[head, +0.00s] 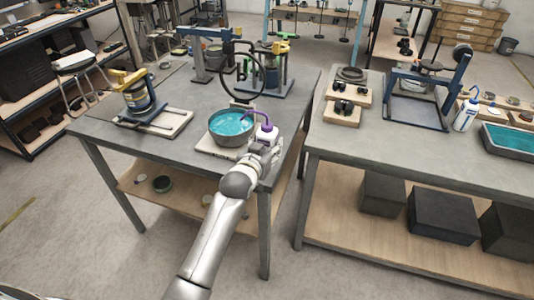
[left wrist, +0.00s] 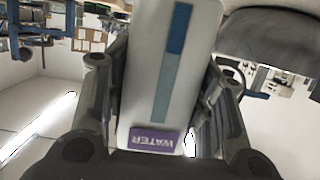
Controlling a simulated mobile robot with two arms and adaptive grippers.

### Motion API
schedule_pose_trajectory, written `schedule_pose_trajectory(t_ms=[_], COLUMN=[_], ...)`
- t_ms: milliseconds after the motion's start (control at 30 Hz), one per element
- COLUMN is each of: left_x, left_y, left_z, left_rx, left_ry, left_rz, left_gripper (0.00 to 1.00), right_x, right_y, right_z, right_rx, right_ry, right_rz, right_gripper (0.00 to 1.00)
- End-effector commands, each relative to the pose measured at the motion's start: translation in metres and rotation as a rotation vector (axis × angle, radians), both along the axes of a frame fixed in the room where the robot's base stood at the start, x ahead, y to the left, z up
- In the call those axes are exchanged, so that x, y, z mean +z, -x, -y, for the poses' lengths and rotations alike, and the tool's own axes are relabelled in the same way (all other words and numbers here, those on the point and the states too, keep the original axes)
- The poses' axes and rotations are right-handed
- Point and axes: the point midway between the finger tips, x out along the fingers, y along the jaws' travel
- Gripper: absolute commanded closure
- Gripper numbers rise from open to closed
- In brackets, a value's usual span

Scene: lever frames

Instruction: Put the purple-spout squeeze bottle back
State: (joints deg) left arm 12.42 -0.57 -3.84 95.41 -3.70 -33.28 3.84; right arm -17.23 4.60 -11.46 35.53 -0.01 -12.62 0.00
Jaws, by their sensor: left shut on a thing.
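The white squeeze bottle (head: 267,134) with the purple spout is in my left gripper (head: 263,149), beside the right rim of a round bowl of teal liquid (head: 231,123) on the left table. Its spout points left, over the bowl. In the left wrist view the bottle (left wrist: 168,65) fills the middle, with a blue stripe and a purple WATER label, between the two fingers of the gripper (left wrist: 160,100). Whether its base touches anything is hidden. My right gripper is in neither view.
A blue-spout bottle (head: 466,114) stands on the right table (head: 400,145) beside a blue tray (head: 508,141). A blue frame stand (head: 420,100) and wooden blocks (head: 343,109) are there too. A yellow-topped device (head: 139,97) stands at the left table's left. The left table's front left is clear.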

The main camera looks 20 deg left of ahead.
Motion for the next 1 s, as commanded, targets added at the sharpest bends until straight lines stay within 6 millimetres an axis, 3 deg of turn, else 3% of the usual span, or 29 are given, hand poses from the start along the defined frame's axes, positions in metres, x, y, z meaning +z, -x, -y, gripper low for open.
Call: schedule_pose_trajectory(t_ms=[333, 533, 933, 967, 1000], left_x=[-0.022, -0.048, -0.055, -0.056, -0.055], left_y=[-0.019, -0.018, -0.018, -0.017, -0.018], left_z=[-0.006, -0.006, -0.005, -0.005, -0.005], left_rx=[0.001, 0.000, 0.000, 0.000, 0.000], left_ry=[-0.001, 0.000, 0.000, 0.000, 0.000], left_rz=[0.002, 0.002, 0.003, 0.000, 0.000], left_gripper=[0.64, 0.64, 0.64, 0.49, 0.44], right_x=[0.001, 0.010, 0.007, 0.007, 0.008], right_y=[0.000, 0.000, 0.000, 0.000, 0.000], right_z=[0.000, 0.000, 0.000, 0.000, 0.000], right_rx=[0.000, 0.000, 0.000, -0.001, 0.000], right_ry=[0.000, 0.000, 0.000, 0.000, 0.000], right_rz=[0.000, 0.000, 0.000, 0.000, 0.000], right_gripper=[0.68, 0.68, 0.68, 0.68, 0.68])
